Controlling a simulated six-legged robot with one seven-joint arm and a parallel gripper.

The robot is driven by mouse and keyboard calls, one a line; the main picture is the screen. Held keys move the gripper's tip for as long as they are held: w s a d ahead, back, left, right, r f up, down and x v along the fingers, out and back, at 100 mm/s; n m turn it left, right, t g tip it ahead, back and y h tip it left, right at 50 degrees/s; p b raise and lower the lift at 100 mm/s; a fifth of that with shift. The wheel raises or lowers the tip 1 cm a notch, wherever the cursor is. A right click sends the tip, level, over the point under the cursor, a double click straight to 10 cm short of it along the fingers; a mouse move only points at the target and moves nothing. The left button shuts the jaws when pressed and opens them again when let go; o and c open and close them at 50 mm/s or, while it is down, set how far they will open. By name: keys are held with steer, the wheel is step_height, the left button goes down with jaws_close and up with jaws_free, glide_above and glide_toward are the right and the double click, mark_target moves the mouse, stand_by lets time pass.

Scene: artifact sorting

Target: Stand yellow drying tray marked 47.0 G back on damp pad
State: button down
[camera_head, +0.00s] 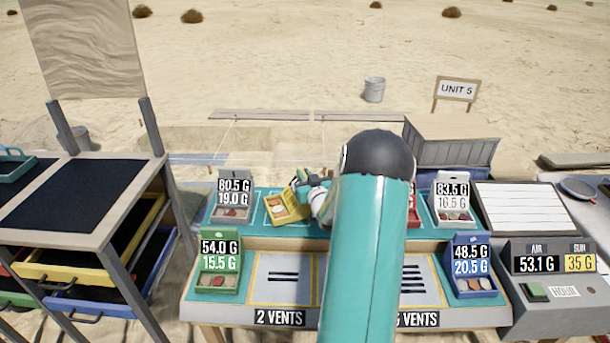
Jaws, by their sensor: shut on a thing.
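The yellow drying tray (287,211) is tilted at the back of the teal bench, right of a grey tray. My gripper (305,186) is shut on its upper right part. No readable mark shows on the yellow tray. It is over or on a white-outlined spot of the teal surface (264,219); I cannot tell whether it touches. No pad is labelled damp. My teal arm hides the bench's middle.
Other trays are grey (232,214), green (218,283), white (452,218), blue (473,286) and a mostly hidden red one (413,216). Vent plates (283,295) fill the front middle. A meter box (545,290) reads AIR 53.1 G, SUN 35 G. A drawer rack (82,215) stands left.

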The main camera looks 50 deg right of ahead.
steer(key=shift+f, duration=0.2)
steer(key=c, duration=1.3)
jaws_free()
steer(key=shift+f, duration=0.1)
steer(key=shift+s, duration=0.1)
steer(key=v, duration=1.3)
steer(key=shift+s+a, duration=0.2)
steer(key=shift+s, duration=0.1)
